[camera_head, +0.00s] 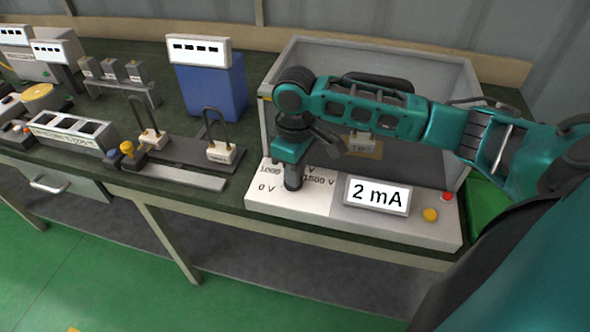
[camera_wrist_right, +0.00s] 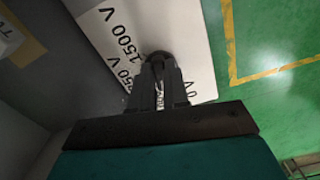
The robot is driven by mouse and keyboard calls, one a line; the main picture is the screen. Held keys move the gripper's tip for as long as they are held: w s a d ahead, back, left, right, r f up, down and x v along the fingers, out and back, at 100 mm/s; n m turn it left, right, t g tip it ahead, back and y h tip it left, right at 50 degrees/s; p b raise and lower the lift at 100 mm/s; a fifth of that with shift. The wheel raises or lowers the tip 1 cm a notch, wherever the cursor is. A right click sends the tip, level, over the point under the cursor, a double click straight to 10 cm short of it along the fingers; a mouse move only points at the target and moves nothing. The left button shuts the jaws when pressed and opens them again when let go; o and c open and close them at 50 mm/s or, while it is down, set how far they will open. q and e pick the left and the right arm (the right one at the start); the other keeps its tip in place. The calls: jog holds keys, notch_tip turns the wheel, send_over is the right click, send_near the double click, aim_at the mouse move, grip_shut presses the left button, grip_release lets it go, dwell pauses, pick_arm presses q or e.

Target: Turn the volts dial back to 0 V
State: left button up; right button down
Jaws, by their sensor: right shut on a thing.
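The volts dial is mostly hidden under my right gripper (camera_head: 292,180), which points down onto the white dial panel (camera_head: 314,205) of the power unit. Labels 0 V, 1000 and 1500 V show around it. In the right wrist view my right gripper (camera_wrist_right: 160,75) is shut on the dark volts dial (camera_wrist_right: 158,57), with 1500 V and part of a 0 V label beside it. Where the dial's pointer stands cannot be told. The display (camera_head: 377,196) to its right reads 2 mA. My left gripper is not in view.
A yellow button (camera_head: 430,215) and a red button (camera_head: 446,196) sit at the unit's right end. A glass-walled box (camera_head: 380,55) stands behind the panel.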

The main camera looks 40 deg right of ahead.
jog(key=n, duration=0.4)
jog(key=shift+d+n, duration=0.1)
jog(key=shift+n, duration=0.2)
jog(key=shift+w+n, duration=0.15)
jog(key=shift+n, duration=1.75)
jog(key=c, duration=1.1)
grip_release()
notch_tip(320, 180, up, 13)
jog(key=shift+f, duration=0.1)
